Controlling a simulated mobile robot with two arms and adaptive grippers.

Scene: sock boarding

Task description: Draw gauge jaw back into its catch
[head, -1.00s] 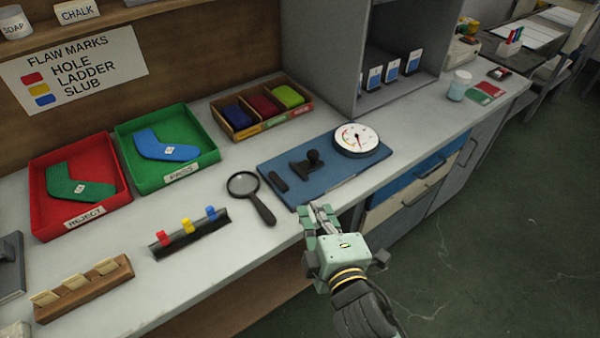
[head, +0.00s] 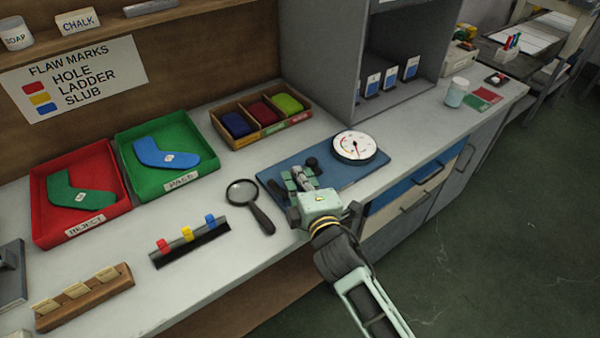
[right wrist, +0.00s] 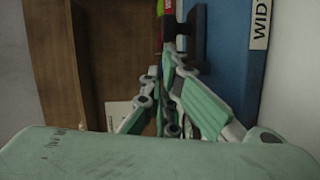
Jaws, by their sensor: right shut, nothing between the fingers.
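The gauge is a blue board (head: 350,176) on the bench with a white round dial (head: 354,146) at its far right corner. The dark knob (head: 311,162) of its jaw shows just beyond my right gripper (head: 299,175), which hides most of the jaw. My right gripper is shut and empty, over the board's left part. In the right wrist view its fingers (right wrist: 172,62) are close beside a dark upright part (right wrist: 196,35) of the gauge. I cannot tell whether they touch it. My left gripper is not in view.
A magnifying glass (head: 242,193) lies just left of the gauge. Red (head: 37,205) and green (head: 205,138) trays hold sock shapes. A rack of coloured markers (head: 188,247) stands in front of them. A grey cabinet (head: 320,60) stands behind.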

